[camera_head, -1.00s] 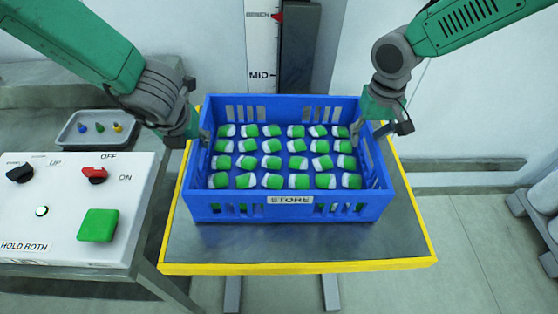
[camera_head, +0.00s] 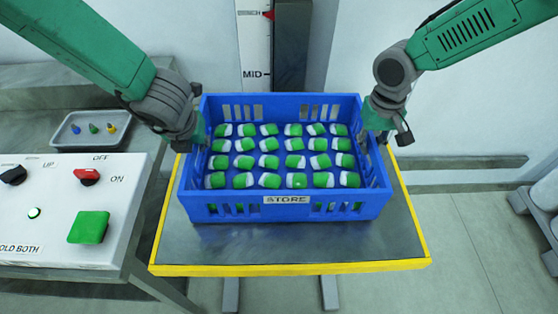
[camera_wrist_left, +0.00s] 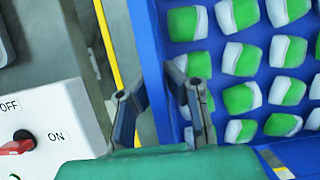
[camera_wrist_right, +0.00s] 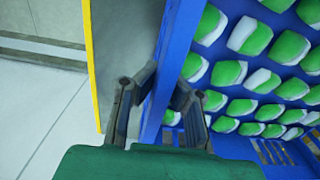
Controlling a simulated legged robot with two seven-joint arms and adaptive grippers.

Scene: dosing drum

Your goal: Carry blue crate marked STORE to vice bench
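The blue crate (camera_head: 230,212) marked STORE is upright over a yellow-edged metal table (camera_head: 290,248) in the head view, filled with green-and-white pieces. I cannot tell whether its base touches the tabletop. My left gripper (camera_wrist_left: 158,88) has one finger outside and one inside the crate's left wall, which also shows in the left wrist view (camera_wrist_left: 150,50). My right gripper (camera_wrist_right: 166,88) straddles the opposite wall (camera_wrist_right: 180,40) in the same way. Both look shut on the walls. In the head view, the fingertips are mostly hidden. I cannot identify the vice bench.
A white control panel (camera_head: 60,235) with a green button and red switch stands left of the table. A grey tray (camera_head: 68,142) of small coloured parts lies behind it. A measuring post (camera_head: 252,50) rises behind the crate. Open floor (camera_head: 480,240) lies to the right.

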